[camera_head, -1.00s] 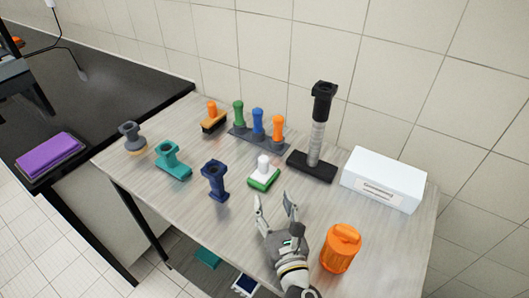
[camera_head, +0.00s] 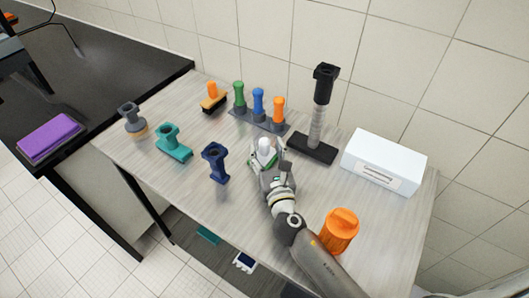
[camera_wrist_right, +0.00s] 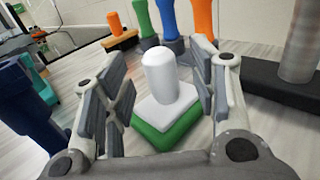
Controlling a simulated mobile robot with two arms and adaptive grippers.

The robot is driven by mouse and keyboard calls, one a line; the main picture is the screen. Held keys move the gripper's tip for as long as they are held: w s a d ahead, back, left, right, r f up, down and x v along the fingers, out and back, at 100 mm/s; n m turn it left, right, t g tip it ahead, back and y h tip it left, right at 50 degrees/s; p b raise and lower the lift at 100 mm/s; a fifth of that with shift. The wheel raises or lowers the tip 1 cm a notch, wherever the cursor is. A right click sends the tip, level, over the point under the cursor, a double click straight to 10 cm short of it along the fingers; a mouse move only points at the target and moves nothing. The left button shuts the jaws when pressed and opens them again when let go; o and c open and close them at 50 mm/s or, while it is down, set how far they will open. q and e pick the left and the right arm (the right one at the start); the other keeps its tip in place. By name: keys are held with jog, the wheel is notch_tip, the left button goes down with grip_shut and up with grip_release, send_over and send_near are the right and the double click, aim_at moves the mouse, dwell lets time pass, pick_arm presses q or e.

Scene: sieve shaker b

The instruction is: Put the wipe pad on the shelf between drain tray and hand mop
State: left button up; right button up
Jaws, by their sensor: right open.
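The wipe pad, which I take to be the white-handled block with a green base (camera_head: 264,144), stands upright on the table. It shows large in the right wrist view (camera_wrist_right: 160,85). My right gripper (camera_head: 265,158) is open, its fingers on either side of the white handle with gaps visible. On the low shelf (camera_head: 190,243) under the table, a teal item (camera_head: 207,236) and a white-and-blue item (camera_head: 244,262) lie apart with bare shelf between. I cannot tell which is drain tray or hand mop. My left gripper is not in view.
A navy tool (camera_head: 215,162) and teal tool (camera_head: 173,143) stand left of the gripper. A rack of coloured handles (camera_head: 258,118) and a black-based tall tool (camera_head: 313,148) stand behind. An orange jar (camera_head: 339,232) is beside my right arm; a white box (camera_head: 384,160) is at right.

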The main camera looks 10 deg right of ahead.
aim_at(266, 158)
jog(key=shift+w+f, duration=0.1)
jog(key=shift+w, duration=0.7)
jog(key=shift+s, duration=0.1)
jog(key=shift+c, duration=0.6)
jog(key=c, duration=1)
jog(key=shift+r, duration=0.2)
jog(key=shift+r+p, duration=0.5)
jog(key=shift+p, duration=0.15)
notch_tip(266, 158, up, 3)
jog(key=p, duration=0.3)
jog(key=shift+s, duration=0.15)
jog(key=s+a+r+p, duration=0.1)
jog(key=s+r+p, duration=0.1)
jog(key=s+r, duration=0.1)
jog(key=s+r+p, duration=0.2)
jog(key=s+r, duration=0.1)
jog(key=s, duration=0.3)
jog(key=s+a+r+p, duration=0.1)
jog(key=s+r+p, duration=0.1)
jog(key=s+p, duration=0.1)
jog(key=shift+s+a+r, duration=0.3)
jog(key=shift+s+r, duration=0.1)
jog(key=shift+s, duration=0.3)
